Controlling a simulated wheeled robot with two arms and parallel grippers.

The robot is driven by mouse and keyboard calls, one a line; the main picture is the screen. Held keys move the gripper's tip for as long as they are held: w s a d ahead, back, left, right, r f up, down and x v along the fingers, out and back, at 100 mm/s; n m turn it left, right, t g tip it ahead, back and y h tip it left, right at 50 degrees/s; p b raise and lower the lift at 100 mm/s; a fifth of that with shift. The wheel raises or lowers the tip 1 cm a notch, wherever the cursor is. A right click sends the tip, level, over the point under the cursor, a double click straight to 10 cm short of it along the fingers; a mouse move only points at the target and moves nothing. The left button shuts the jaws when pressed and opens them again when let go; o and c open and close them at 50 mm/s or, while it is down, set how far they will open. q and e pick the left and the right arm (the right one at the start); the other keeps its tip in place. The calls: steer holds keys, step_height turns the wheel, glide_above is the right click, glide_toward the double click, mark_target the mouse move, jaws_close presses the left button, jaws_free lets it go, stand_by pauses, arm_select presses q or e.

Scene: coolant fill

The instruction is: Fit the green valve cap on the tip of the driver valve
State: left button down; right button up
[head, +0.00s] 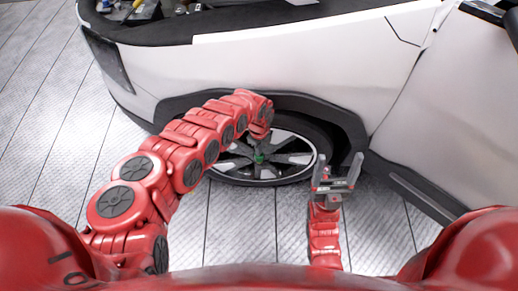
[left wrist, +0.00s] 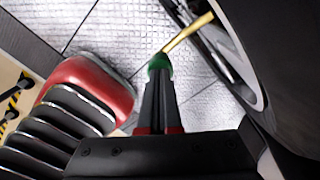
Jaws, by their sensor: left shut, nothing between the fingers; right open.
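The green valve cap (left wrist: 158,63) is at the lower end of the brass driver valve (left wrist: 188,34) in the left wrist view, in line with it. I cannot tell how firmly it is seated. In the head view a small green spot (head: 259,158) shows at the wheel's middle. My left gripper (left wrist: 157,84) is shut, its black fingertips right at the cap, touching or very close, with nothing held. In the head view its fingers are mostly hidden by my left arm. My right gripper (head: 337,172) is open and empty, to the right of the wheel.
The wheel (head: 295,158) sits under the white car body (head: 290,60), with the dark arch (head: 345,120) close above my left arm. The open compartment with loose items (head: 145,10) is at the top left. The grey floor (head: 40,130) is clear at left.

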arm_select(q)
steer(key=shift+f, duration=0.2)
steer(key=shift+r+p, duration=1)
steer(key=shift+r, duration=1.1)
step_height(320, 180, up, 3)
steer(key=shift+a+f, duration=0.1)
steer(key=shift+f, duration=0.1)
steer(key=s+r+p, duration=0.1)
steer(key=s+p, duration=0.9)
steer(key=s, duration=0.6)
steer(key=shift+s, duration=0.1)
